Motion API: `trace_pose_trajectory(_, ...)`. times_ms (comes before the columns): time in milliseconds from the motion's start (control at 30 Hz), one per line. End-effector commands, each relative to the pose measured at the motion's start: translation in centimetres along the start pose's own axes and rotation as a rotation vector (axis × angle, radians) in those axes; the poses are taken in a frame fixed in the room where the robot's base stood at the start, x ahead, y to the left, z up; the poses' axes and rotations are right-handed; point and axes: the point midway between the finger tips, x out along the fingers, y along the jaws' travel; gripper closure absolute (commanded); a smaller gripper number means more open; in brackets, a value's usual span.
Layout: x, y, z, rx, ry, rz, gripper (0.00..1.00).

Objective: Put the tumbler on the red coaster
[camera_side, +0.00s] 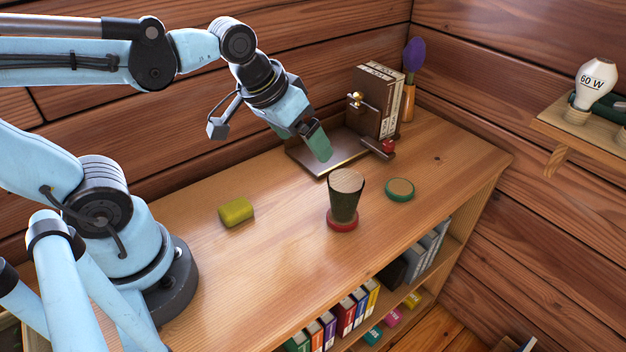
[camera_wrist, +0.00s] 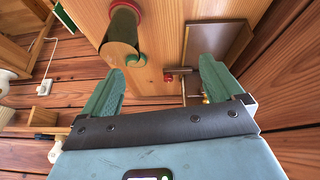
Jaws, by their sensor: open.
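The tumbler (camera_side: 345,197), dark green with a tan top, stands upright on the red coaster (camera_side: 342,224). The coaster's red rim shows around its base. In the wrist view the tumbler (camera_wrist: 122,32) is at upper left, with a sliver of the red coaster (camera_wrist: 127,4) beyond it. My gripper (camera_side: 308,145) is above the desk, behind and left of the tumbler, apart from it. In the wrist view my gripper's (camera_wrist: 160,74) two green fingers are spread with nothing between them.
A green-rimmed coaster (camera_side: 400,189) lies right of the tumbler. A yellow-green block (camera_side: 236,212) lies to the left. The front desktop is clear.

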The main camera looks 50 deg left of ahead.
Motion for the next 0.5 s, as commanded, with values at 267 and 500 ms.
trace_pose_trajectory(267, 0.3, -1.6, 1.3, 0.097, 0.132, -0.016, 0.06)
trace_pose_trajectory(500, 0.3, -1.7, 1.3, 0.103, 0.138, -0.017, 0.06)
